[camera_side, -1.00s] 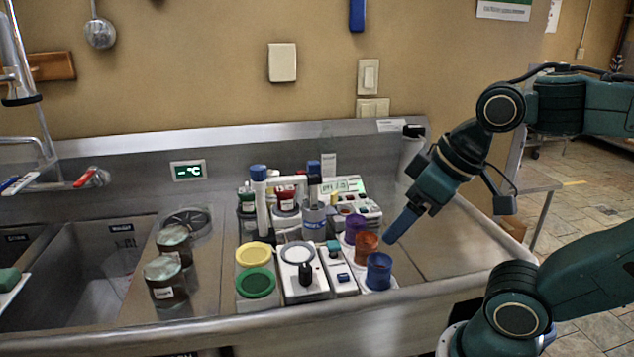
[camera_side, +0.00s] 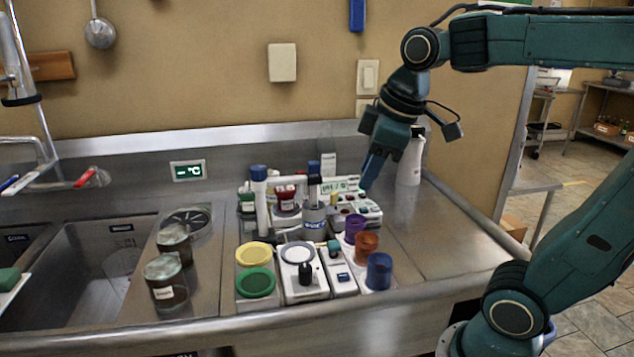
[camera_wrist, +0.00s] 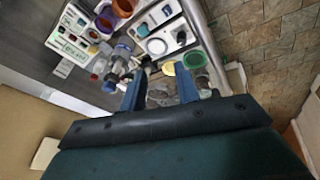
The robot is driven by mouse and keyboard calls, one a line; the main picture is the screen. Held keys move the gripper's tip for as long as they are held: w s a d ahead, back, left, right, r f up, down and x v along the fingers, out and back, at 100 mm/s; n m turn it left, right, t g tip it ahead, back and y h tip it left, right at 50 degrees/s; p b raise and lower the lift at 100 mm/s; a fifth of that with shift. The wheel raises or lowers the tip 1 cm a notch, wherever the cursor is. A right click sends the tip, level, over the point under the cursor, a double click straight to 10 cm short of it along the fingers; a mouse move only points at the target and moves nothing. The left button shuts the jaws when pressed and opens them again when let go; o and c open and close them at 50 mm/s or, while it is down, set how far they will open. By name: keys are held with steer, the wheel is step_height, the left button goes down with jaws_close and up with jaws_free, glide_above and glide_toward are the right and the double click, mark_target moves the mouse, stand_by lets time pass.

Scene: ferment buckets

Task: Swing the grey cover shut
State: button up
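I cannot tell for sure which grey part is the cover. My gripper (camera_side: 370,178) is above the counter, behind and right of the grey container, apart from it. In the wrist view its two blue fingers (camera_wrist: 160,92) are spread with nothing held between them.
Purple (camera_side: 355,228), orange (camera_side: 366,245) and blue (camera_side: 379,270) cups stand in a row at the right. A yellow round (camera_side: 253,254) and a green round (camera_side: 256,282) are at the left. A white bottle (camera_side: 410,160) stands at the back. The counter's right part is clear.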

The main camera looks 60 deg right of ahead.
steer(key=w+d+r+n+g, duration=0.1)
steer(key=w+d+n, duration=0.25)
steer(key=w, duration=0.25)
steer(key=n+g, duration=0.3)
steer(key=n, duration=0.7)
glide_above(334, 192)
step_height(334, 192, down, 8)
steer(key=shift+r+y, duration=0.2)
steer(key=shift+y, duration=0.1)
step_height(334, 192, down, 14)
steer(key=shift+a+r, duration=0.1)
steer(key=shift+c, duration=0.2)
jaws_close()
